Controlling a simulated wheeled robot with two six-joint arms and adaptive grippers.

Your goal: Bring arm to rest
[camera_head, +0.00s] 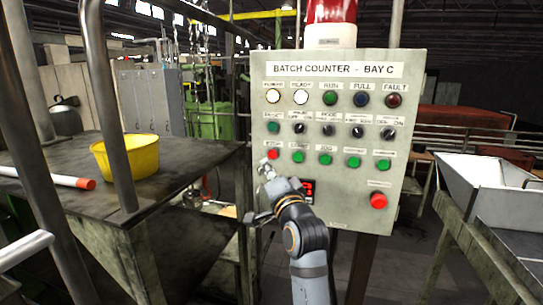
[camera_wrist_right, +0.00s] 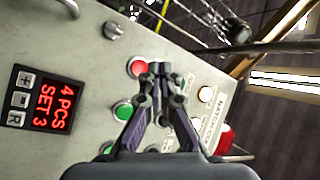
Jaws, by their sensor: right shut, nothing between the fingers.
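The control panel (camera_head: 335,135) is a pale green box labelled "BATCH COUNTER - BAY C", with rows of buttons, knobs and lamps. My right gripper (camera_head: 265,168) is shut and empty in front of the panel's lower left, close to the red stop button (camera_head: 273,155). In the right wrist view the closed fingertips (camera_wrist_right: 160,68) appear beside the red button (camera_wrist_right: 138,66); I cannot tell whether they touch it. A red digital display (camera_wrist_right: 42,98) there reads "4 PCS SET 3". My arm partly covers this display in the head view (camera_head: 308,190). My left gripper is not in view.
A dark metal table (camera_head: 190,165) with a yellow bucket (camera_head: 126,156) and a white tube with a red end (camera_head: 45,177) stands at left, behind metal posts. A white tray (camera_head: 490,185) on a stand is at right. A larger red button (camera_head: 378,200) sits low on the panel.

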